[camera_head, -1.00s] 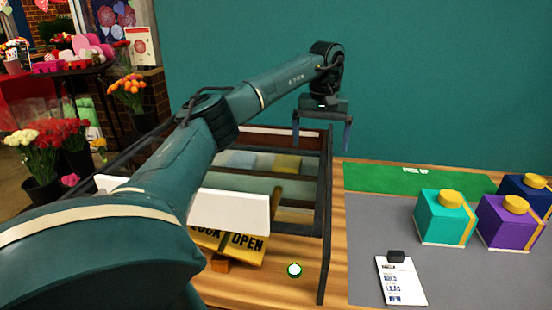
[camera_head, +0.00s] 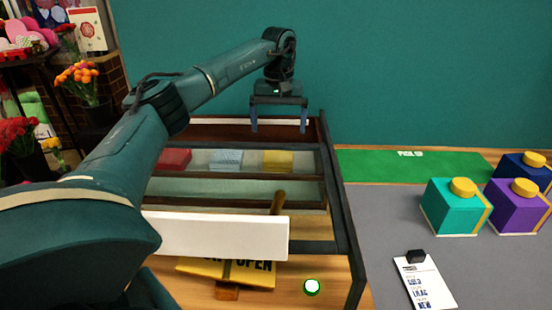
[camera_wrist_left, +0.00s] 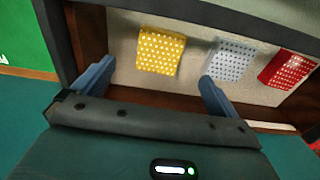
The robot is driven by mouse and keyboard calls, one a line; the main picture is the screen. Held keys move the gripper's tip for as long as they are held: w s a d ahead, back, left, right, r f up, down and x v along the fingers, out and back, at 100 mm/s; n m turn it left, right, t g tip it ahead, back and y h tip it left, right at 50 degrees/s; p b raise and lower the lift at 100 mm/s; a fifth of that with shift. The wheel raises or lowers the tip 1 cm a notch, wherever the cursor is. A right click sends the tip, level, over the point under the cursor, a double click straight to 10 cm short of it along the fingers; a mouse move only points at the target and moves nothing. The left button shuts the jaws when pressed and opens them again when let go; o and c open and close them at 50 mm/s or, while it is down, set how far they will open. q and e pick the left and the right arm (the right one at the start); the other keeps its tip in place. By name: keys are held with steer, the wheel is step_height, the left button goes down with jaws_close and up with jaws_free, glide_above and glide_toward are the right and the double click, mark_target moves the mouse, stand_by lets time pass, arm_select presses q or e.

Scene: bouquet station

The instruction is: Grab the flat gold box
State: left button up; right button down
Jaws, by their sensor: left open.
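The flat gold box (camera_head: 277,160) lies in the back compartment of the dark wooden rack, at the right end of a row of flat boxes. It also shows in the left wrist view (camera_wrist_left: 161,51), yellow with pale dots. My left gripper (camera_head: 279,128) is open and empty above the rack's back edge, a little behind the gold box in the head view. In the left wrist view its two blue fingers (camera_wrist_left: 157,90) stand apart, with the gold box beyond them and between their lines. My right gripper is not in view.
A pale blue box (camera_head: 226,160) and a red box (camera_head: 174,160) lie left of the gold one. Rack bars (camera_head: 320,185) border the compartment. A white panel (camera_head: 215,236) and an OPEN sign (camera_head: 250,273) stand in front. Teal (camera_head: 450,210) and purple (camera_head: 514,210) boxes stand right.

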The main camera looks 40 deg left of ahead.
arm_select(q)
step_height(320, 180, down, 10)
steer(key=shift+w+a+f+p, duration=0.1)
steer(key=shift+f+p, duration=0.05)
steer(key=shift+p, duration=0.4)
steer(key=shift+c, duration=0.4)
steer(key=c, duration=1.1)
